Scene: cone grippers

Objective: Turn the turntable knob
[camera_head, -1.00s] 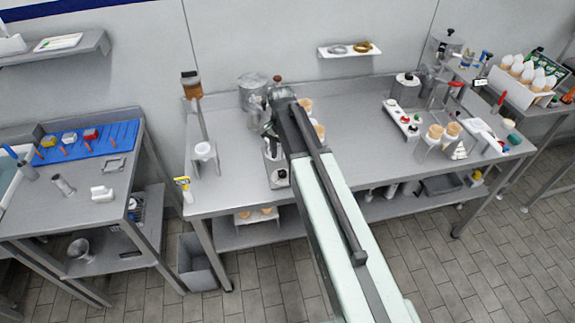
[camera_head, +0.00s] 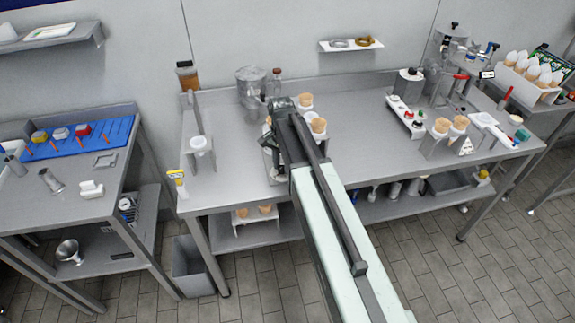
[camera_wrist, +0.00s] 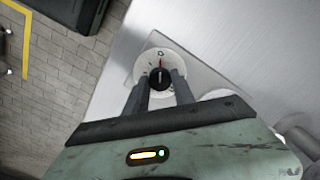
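The turntable knob (camera_wrist: 161,78) is small and black with a red pointer line. It sits on a round pale dial with small marks around it, on a light grey plate (camera_wrist: 203,75), in the wrist view. My gripper (camera_wrist: 160,82) reaches over the dial with its two dark fingers apart, one on each side of the knob. I cannot tell whether either finger touches it. In the head view my arm covers the knob and most of the gripper; only a pale edge of the base (camera_head: 268,167) shows left of the arm.
Cones in a holder (camera_head: 318,126) stand right behind my arm. A glass-topped jar (camera_head: 250,85) and a small bottle (camera_head: 275,80) stand at the back.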

